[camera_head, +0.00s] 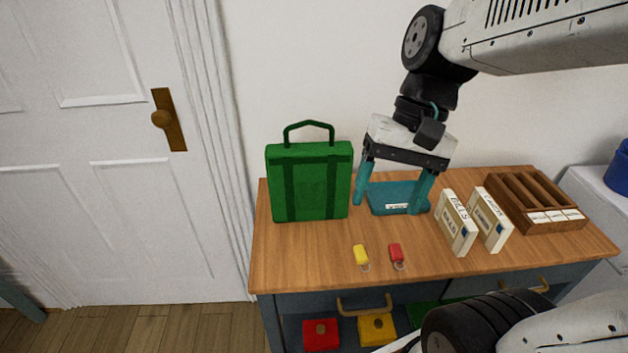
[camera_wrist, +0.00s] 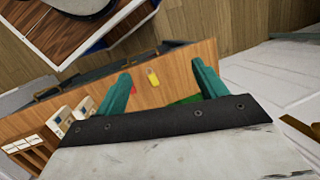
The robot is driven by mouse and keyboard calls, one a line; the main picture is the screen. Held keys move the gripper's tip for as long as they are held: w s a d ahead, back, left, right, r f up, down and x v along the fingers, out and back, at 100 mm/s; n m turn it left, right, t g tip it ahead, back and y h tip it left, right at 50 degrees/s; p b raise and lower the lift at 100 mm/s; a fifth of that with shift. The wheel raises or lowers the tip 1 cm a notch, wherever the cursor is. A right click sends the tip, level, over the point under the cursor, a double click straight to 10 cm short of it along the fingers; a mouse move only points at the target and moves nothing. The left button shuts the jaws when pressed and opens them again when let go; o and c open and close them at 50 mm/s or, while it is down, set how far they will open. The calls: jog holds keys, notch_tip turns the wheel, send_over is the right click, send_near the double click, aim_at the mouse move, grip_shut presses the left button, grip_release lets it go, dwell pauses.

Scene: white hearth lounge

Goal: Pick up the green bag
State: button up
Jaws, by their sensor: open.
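The green bag (camera_head: 311,182) stands upright on the left part of the wooden table, its handle loop at the top. My gripper (camera_head: 390,207) has two teal fingers, spread apart, to the right of the bag and over a teal tray. Nothing shows between the fingertips. In the wrist view my gripper (camera_wrist: 160,80) is open over the table, and a small green patch (camera_wrist: 186,100), likely the bag, shows beside the right finger; the rest is hidden by the gripper body.
The teal tray (camera_head: 385,197) lies behind a yellow tag (camera_head: 361,255) and a red tag (camera_head: 396,253). Two white boxes (camera_head: 457,222) (camera_head: 489,219) and a wooden sorter (camera_head: 509,201) stand at right. A door (camera_head: 110,180) is left. The front left tabletop is clear.

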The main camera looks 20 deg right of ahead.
jog(key=w+d+f+m+y, duration=0.2)
jog(key=w+d+m+y, duration=0.1)
jog(key=w+m+y, duration=0.4)
jog(key=m+t+y, duration=0.7)
jog(key=m, duration=0.3)
send_near(330, 164)
jog(key=w+a+f, duration=0.2)
jog(key=w, duration=0.1)
jog(key=x, duration=0.6)
jog(key=shift+w+a, duration=0.3)
jog(key=shift+a, duration=0.05)
jog(key=c, duration=1.4)
jog(key=shift+r, duration=0.1)
